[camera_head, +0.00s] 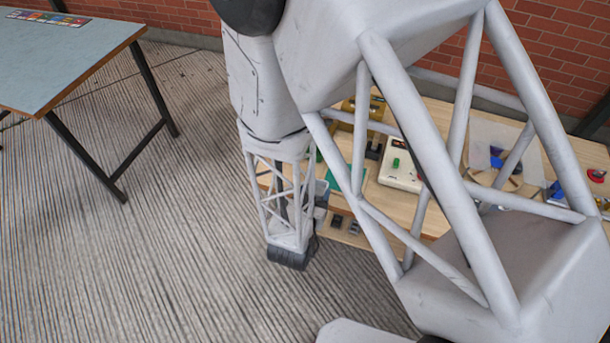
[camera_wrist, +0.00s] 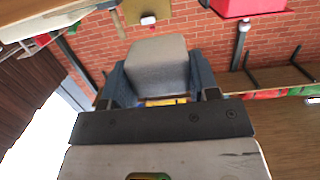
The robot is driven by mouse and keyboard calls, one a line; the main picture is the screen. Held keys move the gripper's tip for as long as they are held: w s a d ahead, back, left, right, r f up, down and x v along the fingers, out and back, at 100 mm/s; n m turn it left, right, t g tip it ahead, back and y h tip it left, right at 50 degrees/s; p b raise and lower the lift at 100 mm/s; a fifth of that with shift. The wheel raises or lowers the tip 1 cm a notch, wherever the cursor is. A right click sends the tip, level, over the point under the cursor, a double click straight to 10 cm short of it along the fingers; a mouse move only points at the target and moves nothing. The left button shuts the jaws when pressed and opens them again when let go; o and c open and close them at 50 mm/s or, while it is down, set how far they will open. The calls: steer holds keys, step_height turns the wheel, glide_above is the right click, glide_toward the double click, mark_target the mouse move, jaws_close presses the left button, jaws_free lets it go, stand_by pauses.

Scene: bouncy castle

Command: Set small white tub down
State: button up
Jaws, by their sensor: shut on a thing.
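The small white tub (camera_wrist: 158,62) shows in the wrist view as a pale grey, block-like shape with rounded edges. It sits between the two blue-grey fingers of my gripper (camera_wrist: 159,78), which is shut on it. The tub's far side and whatever lies beneath it are hidden. In the head view my own arm covers much of the scene, and I cannot make out the tub there.
A wooden bench (camera_head: 432,218) behind my arm bears a white box with a green button (camera_head: 398,171), a clear tray (camera_head: 528,150) and other small items. A blue-topped table (camera_head: 60,60) stands at left, with bare floor between. A red bin (camera_wrist: 245,8) shows in the wrist view.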

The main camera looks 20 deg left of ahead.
steer(key=w+a, duration=0.2)
steer(key=w, duration=0.1)
steer(key=w+a, duration=0.2)
steer(key=shift+w+f, duration=0.15)
steer(key=shift+f, duration=0.2)
steer(key=shift+w+a, duration=0.1)
steer(key=shift+w+a+f, duration=0.1)
steer(key=shift+w+a, duration=0.6)
steer(key=shift+w, duration=0.2)
steer(key=shift+f, duration=1.55)
steer(key=shift+f, duration=0.15)
steer(key=o, duration=1)
steer(key=s+r, duration=0.1)
steer(key=s, duration=0.6)
steer(key=shift+s, duration=0.35)
